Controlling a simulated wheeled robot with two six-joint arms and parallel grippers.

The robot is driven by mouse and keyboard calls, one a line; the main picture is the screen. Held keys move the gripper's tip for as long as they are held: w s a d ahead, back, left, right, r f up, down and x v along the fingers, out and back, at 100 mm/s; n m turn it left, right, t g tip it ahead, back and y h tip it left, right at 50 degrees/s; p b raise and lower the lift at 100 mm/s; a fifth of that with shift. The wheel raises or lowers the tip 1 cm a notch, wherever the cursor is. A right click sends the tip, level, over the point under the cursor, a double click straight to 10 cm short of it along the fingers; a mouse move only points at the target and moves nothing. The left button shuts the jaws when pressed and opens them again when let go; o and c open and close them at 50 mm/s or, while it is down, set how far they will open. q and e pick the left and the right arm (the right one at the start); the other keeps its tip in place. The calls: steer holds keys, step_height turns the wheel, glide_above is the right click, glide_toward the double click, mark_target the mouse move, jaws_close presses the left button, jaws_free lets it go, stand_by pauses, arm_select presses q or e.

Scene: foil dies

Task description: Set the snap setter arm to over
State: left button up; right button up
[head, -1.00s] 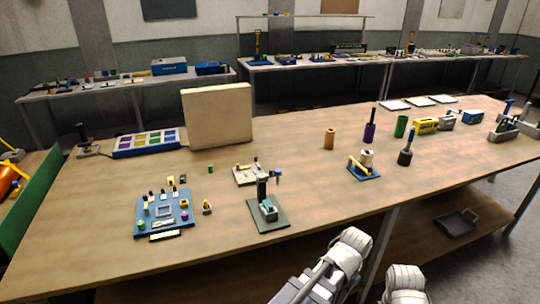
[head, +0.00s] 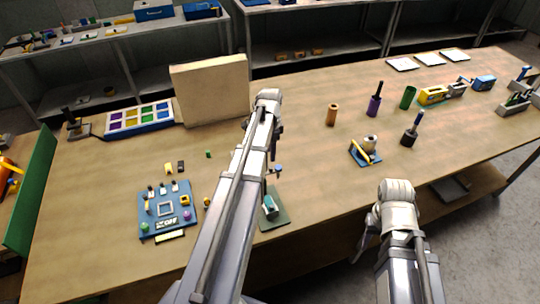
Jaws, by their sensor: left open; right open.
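A small bench press on a dark green base (head: 274,218) stands near the table's front edge and looks like the snap setter. A pale and teal block (head: 269,206) sits on its base. A blue knob (head: 278,169) shows above it. My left arm crosses in front and hides most of its post and arm, so I cannot tell the arm's setting. My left arm reaches up across the table, and my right arm stands at the front edge.
A blue board (head: 167,231) with small parts lies to the left. A tray of coloured squares (head: 136,118) and a beige panel (head: 210,90) stand behind. A blue-based device with a yellow lever (head: 359,150) stands to the right, near a dark-handled tool (head: 411,134).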

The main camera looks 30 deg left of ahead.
mark_target(271, 167)
arm_select(q)
steer(key=shift+s+d+f, duration=0.1)
steer(key=shift+s+f, duration=0.05)
steer(key=shift+f+b, duration=0.7)
steer(key=shift+b, duration=0.1)
step_height(271, 167, down, 6)
steer(key=b, duration=0.6)
steer(key=shift+f, duration=0.1)
steer(key=shift+c, duration=0.2)
jaws_close()
